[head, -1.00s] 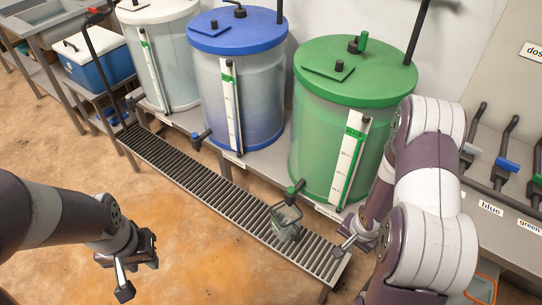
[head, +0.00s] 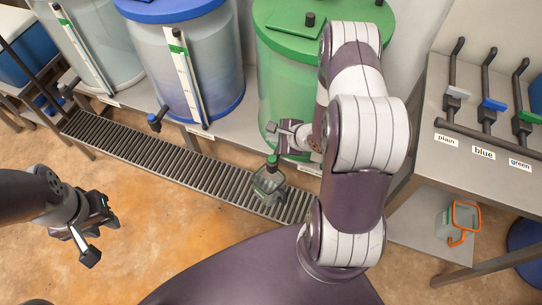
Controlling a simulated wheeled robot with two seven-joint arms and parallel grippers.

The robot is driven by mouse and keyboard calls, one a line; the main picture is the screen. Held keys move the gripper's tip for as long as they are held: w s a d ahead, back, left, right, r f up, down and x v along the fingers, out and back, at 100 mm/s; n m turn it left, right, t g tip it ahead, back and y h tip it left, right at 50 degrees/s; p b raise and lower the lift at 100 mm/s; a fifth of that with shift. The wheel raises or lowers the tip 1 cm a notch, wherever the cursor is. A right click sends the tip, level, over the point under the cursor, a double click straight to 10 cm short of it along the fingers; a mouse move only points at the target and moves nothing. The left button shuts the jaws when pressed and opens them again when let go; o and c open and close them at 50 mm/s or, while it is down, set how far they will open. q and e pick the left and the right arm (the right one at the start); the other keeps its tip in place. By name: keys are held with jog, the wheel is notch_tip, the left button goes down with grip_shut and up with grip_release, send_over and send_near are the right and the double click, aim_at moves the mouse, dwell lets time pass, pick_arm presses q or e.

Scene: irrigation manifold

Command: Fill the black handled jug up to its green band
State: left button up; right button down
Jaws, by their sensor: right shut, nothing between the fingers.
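A clear jug (head: 267,186) with a dark rim stands upright on the slatted drip grate, below the green tank's tap (head: 271,162). Its handle and green band cannot be made out, nor can the level of any liquid inside. The green tank (head: 283,85) stands behind it, partly hidden by my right arm. My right gripper (head: 277,132) is shut and empty, beside the tank's lower front, above and just behind the tap. My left gripper (head: 101,237) is open and empty over the floor at left, far from the jug.
The blue tank (head: 172,80) and plain tank (head: 98,45) stand further left along the drip grate (head: 135,150). At right, a bench holds levers labelled plain, blue and green (head: 519,165). An orange-handled jug (head: 447,222) is on the shelf below. The floor at left is clear.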

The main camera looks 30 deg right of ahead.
jog(key=f+b, duration=0.1)
jog(key=b, duration=0.8)
send_over(274, 160)
notch_tip(274, 160, down, 6)
jog(key=shift+r, duration=0.15)
notch_tip(274, 160, down, 2)
dwell(1.6)
jog(key=shift+f, duration=0.4)
jog(key=shift+f, duration=0.6)
dwell(3.9)
